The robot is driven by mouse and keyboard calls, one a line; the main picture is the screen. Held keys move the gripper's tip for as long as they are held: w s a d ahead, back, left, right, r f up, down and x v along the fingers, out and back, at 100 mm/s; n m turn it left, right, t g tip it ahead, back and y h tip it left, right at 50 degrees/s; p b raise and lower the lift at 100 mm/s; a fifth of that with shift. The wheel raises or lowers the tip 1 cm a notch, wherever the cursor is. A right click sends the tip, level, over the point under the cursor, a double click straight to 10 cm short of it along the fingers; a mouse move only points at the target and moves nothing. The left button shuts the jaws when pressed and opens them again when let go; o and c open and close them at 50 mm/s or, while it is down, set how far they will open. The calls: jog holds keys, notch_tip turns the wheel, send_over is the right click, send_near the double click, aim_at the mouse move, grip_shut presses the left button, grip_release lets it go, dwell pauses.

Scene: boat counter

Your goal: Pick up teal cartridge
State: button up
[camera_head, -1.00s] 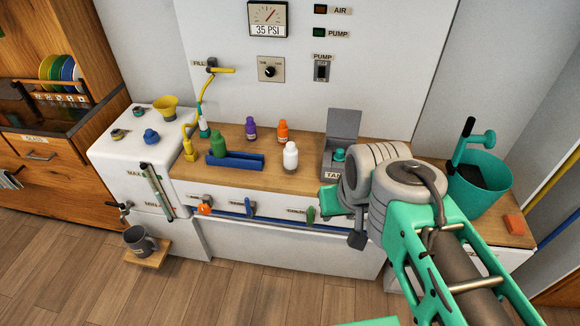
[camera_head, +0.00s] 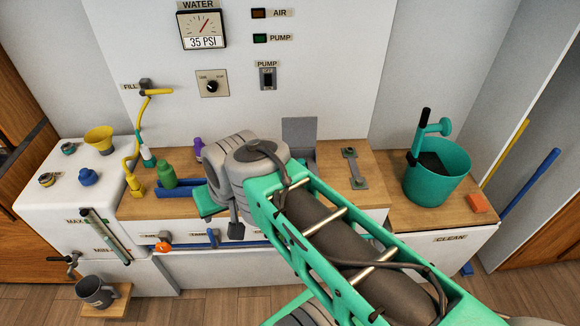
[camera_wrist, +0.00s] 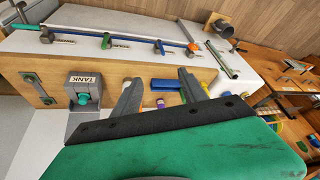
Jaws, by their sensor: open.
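In the wrist view, a small teal round piece (camera_wrist: 83,98) sits in the grey holder labelled TANK (camera_wrist: 84,80). It looks like the teal cartridge, but only its top shows. In the head view my arm hides most of that holder; its raised grey lid (camera_head: 300,130) shows behind the arm. My gripper (camera_wrist: 158,80) is open and empty, its two grey fingers spread above the counter. In the wrist view the holder is left of both fingers, apart from them.
A green bottle (camera_head: 168,175) stands at the blue rack (camera_head: 180,191). A purple bottle (camera_head: 198,148) is behind it. The yellow fill hose (camera_head: 140,130) is left. A teal bucket (camera_head: 437,180) and orange block (camera_head: 478,203) are right. The counter (camera_head: 335,180) has bare wood near a metal latch (camera_head: 353,166).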

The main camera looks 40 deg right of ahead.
aim_at(302, 166)
jog(key=w+d+f+m+t+b, duration=0.7)
jog(key=w+d+f+m+b, duration=0.75)
jog(key=f+m, duration=0.4)
jog(key=d+m+t+h+b, duration=0.1)
jog(key=d+m+b, duration=0.1)
jog(key=d+m, duration=0.2)
jog(key=s+d+f+m+t+h+b, duration=0.1)
jog(key=d+m, duration=0.3)
jog(key=s+d+f+m+t+h+b, duration=0.1)
jog(key=d+m+b, duration=0.1)
jog(key=d+m, duration=0.2)
jog(key=shift+f+m+t+b, duration=0.1)
jog(key=shift+m+t+b, duration=0.3)
jog(key=shift+m, duration=0.15)
jog(key=s+d+m+h, duration=0.1)
jog(key=d+m, duration=0.1)
jog(key=s+d+m+h, duration=0.1)
jog(key=d+m, duration=0.1)
jog(key=s+d+m+t+h+b, duration=0.1)
jog(key=d+m, duration=0.1)
jog(key=shift+s+d+m+h, duration=0.1)
jog(key=shift+d+m+h, duration=0.2)
jog(key=shift+m, duration=0.1)
jog(key=x, duration=0.7)
jog(key=shift+w+a+r, duration=0.1)
jog(key=shift+w+r, duration=0.15)
jog(key=shift+r, duration=0.1)
jog(key=shift+c, duration=0.3)
grip_shut()
